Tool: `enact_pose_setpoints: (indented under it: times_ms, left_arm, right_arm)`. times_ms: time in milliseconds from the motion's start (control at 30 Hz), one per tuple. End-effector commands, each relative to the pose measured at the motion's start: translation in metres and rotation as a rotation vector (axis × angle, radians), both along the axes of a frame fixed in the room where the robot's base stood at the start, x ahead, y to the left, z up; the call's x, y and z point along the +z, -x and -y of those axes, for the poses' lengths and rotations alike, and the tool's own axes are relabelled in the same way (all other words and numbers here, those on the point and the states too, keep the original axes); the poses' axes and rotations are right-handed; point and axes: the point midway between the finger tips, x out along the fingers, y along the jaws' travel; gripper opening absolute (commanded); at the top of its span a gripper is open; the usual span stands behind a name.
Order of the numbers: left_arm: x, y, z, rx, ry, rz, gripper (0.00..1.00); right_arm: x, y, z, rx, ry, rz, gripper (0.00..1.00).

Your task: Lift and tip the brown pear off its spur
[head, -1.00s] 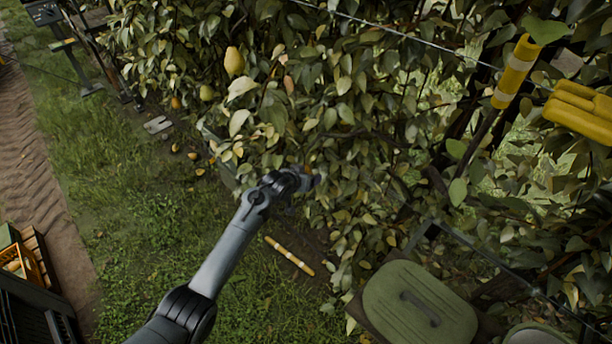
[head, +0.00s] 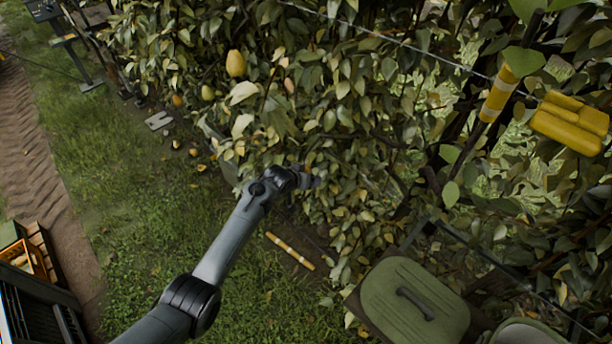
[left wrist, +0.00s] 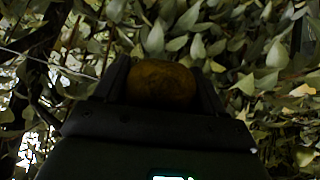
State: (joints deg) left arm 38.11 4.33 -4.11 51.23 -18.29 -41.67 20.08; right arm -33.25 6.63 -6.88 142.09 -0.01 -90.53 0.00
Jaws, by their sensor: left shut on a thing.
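The brown pear (left wrist: 162,84) shows in the left wrist view between the two fingers of my left gripper (left wrist: 165,80). The fingers are shut on it, one at each side. Its stem and spur are hidden from view. In the head view my left gripper (head: 306,178) reaches in from the lower left to the leaf wall; only a small brownish patch shows at its tip there. My right gripper is not in view.
Dense pear foliage (head: 340,90) surrounds the gripper. Yellow pears (head: 235,63) hang at upper left. A wire crosses the top. A green lidded box (head: 415,300) stands at lower right. A yellow-white stick (head: 290,251) lies on the grass. Open grass (head: 120,200) is at left.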

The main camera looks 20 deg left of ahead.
Motion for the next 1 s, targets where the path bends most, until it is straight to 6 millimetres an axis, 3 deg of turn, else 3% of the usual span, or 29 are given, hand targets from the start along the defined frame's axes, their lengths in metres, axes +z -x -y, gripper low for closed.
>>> enact_pose_setpoints:
  times_ms: [367,1000]
  left_arm:
    - [0.0,0.0,0.0,0.0,0.001,-0.003,0.35]
    - [0.005,0.01,0.003,-0.001,0.036,-0.126,0.35]
  right_arm:
    - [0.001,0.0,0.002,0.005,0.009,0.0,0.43]
    - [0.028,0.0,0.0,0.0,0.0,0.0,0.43]
